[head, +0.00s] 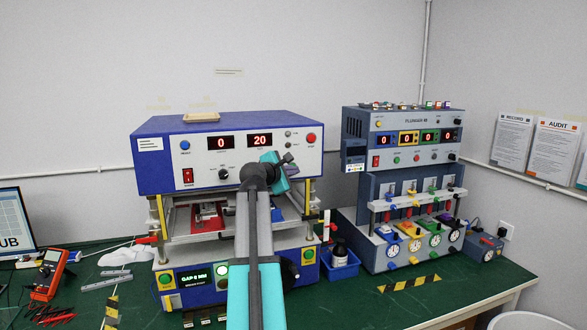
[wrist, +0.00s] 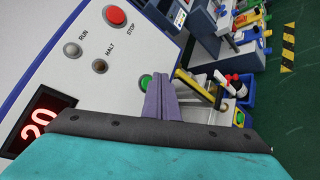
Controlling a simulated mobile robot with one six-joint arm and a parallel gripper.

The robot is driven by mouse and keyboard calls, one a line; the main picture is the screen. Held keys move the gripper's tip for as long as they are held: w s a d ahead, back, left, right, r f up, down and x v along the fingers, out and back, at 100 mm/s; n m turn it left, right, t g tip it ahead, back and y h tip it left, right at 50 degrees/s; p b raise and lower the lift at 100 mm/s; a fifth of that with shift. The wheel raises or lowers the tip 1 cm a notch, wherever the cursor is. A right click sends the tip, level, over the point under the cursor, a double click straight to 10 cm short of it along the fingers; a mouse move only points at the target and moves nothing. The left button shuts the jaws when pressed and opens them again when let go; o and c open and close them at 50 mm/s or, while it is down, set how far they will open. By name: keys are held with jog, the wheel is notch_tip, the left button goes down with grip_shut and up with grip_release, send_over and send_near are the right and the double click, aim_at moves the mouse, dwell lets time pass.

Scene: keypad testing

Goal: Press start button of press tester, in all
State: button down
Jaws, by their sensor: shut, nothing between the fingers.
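The press tester (head: 160,167) is the blue and white machine at the left, with red displays reading 0 and 20. In the wrist view its front panel (wrist: 110,70) shows a red STOP button (wrist: 116,17) and small RUN and HALT lamps. A green button (wrist: 146,81) on that panel is partly covered by my gripper (wrist: 160,80); its label is hidden. My purple fingers are shut and empty, their tips right beside the green button. I cannot tell whether they touch it. In the head view my gripper (head: 288,158) is at the panel's lower right, and the green button is hidden.
Two green buttons in yellow squares, left (head: 166,278) and right (head: 308,254), sit on the tester's base, beside a GAP 0 MM display (head: 194,277). A second tester (head: 386,185) and a blue bin (head: 340,267) stand to the right.

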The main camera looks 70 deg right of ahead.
jog(key=shift+d, duration=0.1)
jog(key=shift+w+d, duration=0.25)
jog(key=shift+w+d, duration=0.25)
jog(key=shift+d, duration=0.05)
dwell(1.2)
jog(key=shift+s+a, duration=0.1)
jog(key=shift+s+a+p, duration=0.45)
jog(key=shift+a+p, duration=0.05)
jog(key=shift+a, duration=0.05)
dwell(0.6)
jog(key=s+a+p, duration=0.1)
jog(key=a, duration=0.1)
jog(key=s+a+p, duration=0.1)
jog(key=s+a, duration=0.1)
dwell(0.5)
jog(key=shift+d, duration=0.1)
dwell(0.4)
